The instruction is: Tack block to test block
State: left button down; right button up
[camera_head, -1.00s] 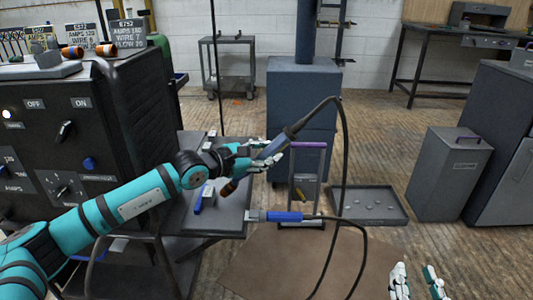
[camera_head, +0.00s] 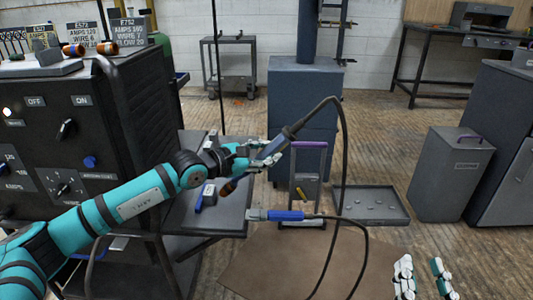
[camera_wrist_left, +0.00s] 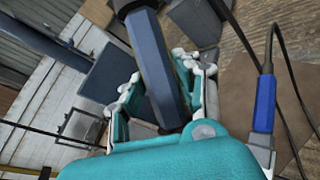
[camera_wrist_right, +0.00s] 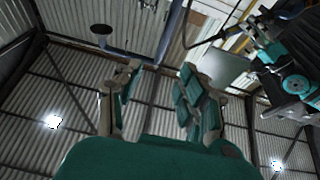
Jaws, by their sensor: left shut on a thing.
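My left gripper (camera_head: 255,155) is shut on a grey-blue, angular-handled tool (camera_head: 274,147), held above the right edge of the cart. A black cable loops up from the tool and down to the right. The handle (camera_wrist_left: 160,75) sits between the fingers in the left wrist view. My right gripper (camera_head: 425,278) is low at the bottom right of the head view. Its fingers are apart and empty, as the right wrist view (camera_wrist_right: 155,95) also shows. I cannot tell which thing is the test block.
A blue-handled clamp (camera_head: 285,215) on a cable lies by a brown surface (camera_head: 290,262). The welder cabinet (camera_head: 60,140) stands left. A blue-grey column (camera_head: 304,110), a purple-handled stand (camera_head: 309,145), a floor tray (camera_head: 352,214) and a grey bin (camera_head: 447,180) stand beyond. Floor between them is open.

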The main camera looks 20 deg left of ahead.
pick_arm(q)
jog(key=shift+s+a, duration=0.1)
jog(key=shift+a, duration=0.15)
pick_arm(e)
jog(key=shift+s+a+r+t+y, duration=0.1)
jog(key=shift+s+r+t+y, duration=0.15)
jog(key=shift+r, duration=0.2)
jog(key=shift+s+r+t+y, duration=0.15)
jog(key=shift+s+r+t, duration=0.05)
jog(key=shift+r+t, duration=0.2)
pick_arm(q)
jog(key=shift+f+b, duration=0.1)
jog(key=shift+b, duration=0.2)
pick_arm(e)
jog(key=shift+s+r, duration=0.1)
jog(key=shift+r, duration=0.05)
